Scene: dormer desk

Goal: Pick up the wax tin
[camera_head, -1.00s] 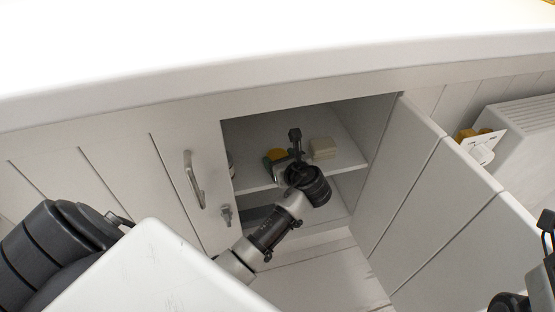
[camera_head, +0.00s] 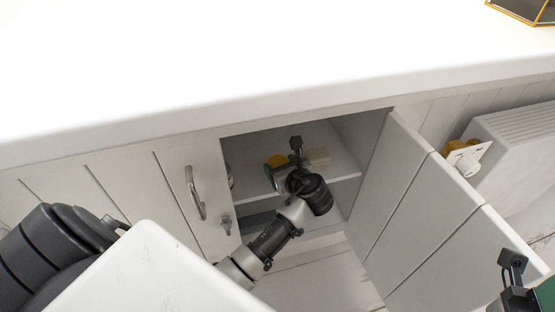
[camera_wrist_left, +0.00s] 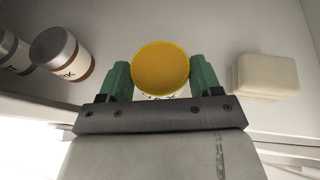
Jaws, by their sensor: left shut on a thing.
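The wax tin, a round thing with a yellow-orange top (camera_wrist_left: 161,68), sits between the two green fingers of my left gripper (camera_wrist_left: 160,80) in the left wrist view. Part of a white label with dark letters shows at its near side. In the head view my left arm reaches into the open cabinet, and the left gripper (camera_head: 283,166) is at the shelf, shut on the tin (camera_head: 277,160), which is partly hidden by the wrist. Part of my right gripper (camera_head: 514,275) shows at the lower right edge; its fingers are not clear.
A cream block (camera_wrist_left: 265,75) lies right of the tin on the shelf (camera_head: 344,166). Jars with dark lettering (camera_wrist_left: 62,52) stand to the left. The open cabinet door (camera_head: 425,200) is on the right. A closed door with a handle (camera_head: 194,192) is on the left.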

